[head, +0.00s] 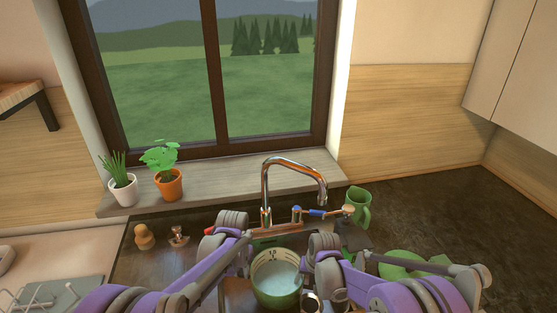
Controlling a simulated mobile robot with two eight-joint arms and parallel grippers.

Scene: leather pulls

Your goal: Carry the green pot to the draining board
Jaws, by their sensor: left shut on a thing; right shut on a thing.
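The green pot (278,297) is at the bottom centre of the head view, in front of the tap, upright with a pale inside. My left gripper (247,262) is shut on its left side and my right gripper (306,268) is shut on its right side. My arms hide parts of both sides. I cannot tell whether the pot is lifted or resting in the sink. A grey board with a wire rack (50,295) lies at the lower left; I cannot tell for sure that it is the draining board.
Two potted plants, one in an orange pot (169,187), stand on the sill. The right counter is mostly clear.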

